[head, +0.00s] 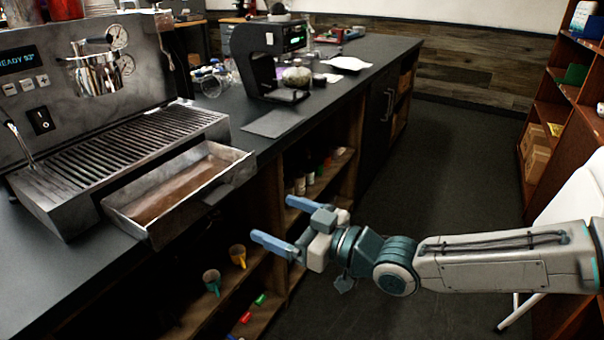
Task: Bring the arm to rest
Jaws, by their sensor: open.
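My gripper (278,221) is open and empty, its two blue fingers apart and pointing left toward the counter. My arm (500,258) reaches in from the right edge, roughly level, over the floor in front of the counter. The fingers appear in front of the open shelves below the countertop, to the right of the pulled-out drawer. I cannot tell the exact gap between the fingers and the counter.
An espresso machine (110,125) stands on the counter (385,48) with its drawer (180,188) pulled out. A black grinder-like device (262,55) stands farther back. Shelves (545,125) and a white panel (575,195) are at right. The aisle floor (450,150) is clear.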

